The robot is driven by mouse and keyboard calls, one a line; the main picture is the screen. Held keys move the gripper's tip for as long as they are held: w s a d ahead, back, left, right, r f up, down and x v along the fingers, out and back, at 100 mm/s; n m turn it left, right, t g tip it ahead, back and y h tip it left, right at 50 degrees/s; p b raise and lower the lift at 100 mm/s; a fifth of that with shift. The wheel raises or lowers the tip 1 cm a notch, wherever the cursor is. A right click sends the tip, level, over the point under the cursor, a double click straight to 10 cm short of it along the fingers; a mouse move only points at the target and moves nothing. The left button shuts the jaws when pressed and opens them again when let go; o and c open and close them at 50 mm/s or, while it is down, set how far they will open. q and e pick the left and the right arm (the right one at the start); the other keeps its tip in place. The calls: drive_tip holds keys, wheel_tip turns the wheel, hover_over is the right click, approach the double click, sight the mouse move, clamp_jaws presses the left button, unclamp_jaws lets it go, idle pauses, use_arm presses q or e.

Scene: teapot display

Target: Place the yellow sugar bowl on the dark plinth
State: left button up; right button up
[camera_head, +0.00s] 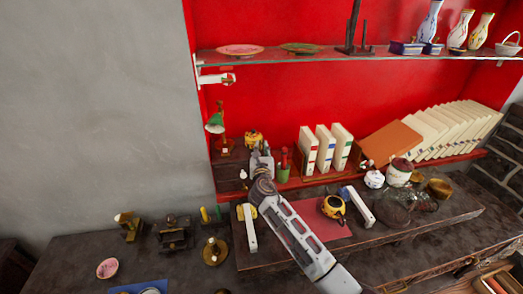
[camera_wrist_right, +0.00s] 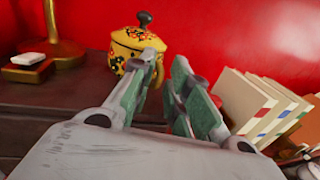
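The yellow sugar bowl (camera_head: 254,137), with dark and red decoration and a dark lid knob, stands upright at the back left against the red wall. In the right wrist view the sugar bowl (camera_wrist_right: 127,42) rests on a dark surface (camera_wrist_right: 60,100), which may be the plinth; I cannot tell for certain. My right gripper (camera_head: 262,160) is just in front of the bowl. In the wrist view its green-padded fingers (camera_wrist_right: 168,58) are apart with nothing between them, and the left finger covers part of the bowl. My left gripper is not in view.
A green lamp (camera_head: 216,124) stands left of the bowl. A green cup (camera_head: 283,174) and upright white books (camera_head: 322,148) are to the right. A yellow-and-black pot (camera_head: 334,207) sits on a red mat (camera_head: 310,222). A glass shelf (camera_head: 350,54) hangs above.

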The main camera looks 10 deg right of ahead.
drive_tip(key=shift+o, duration=0.2)
drive_tip(key=shift+s, duration=0.1)
drive_tip(key=s+a, duration=0.2)
drive_tip(key=s, duration=0.9)
drive_tip(key=shift+s+a+b, duration=0.15)
drive_tip(key=shift+s+b, duration=0.15)
drive_tip(key=shift+b, duration=0.1)
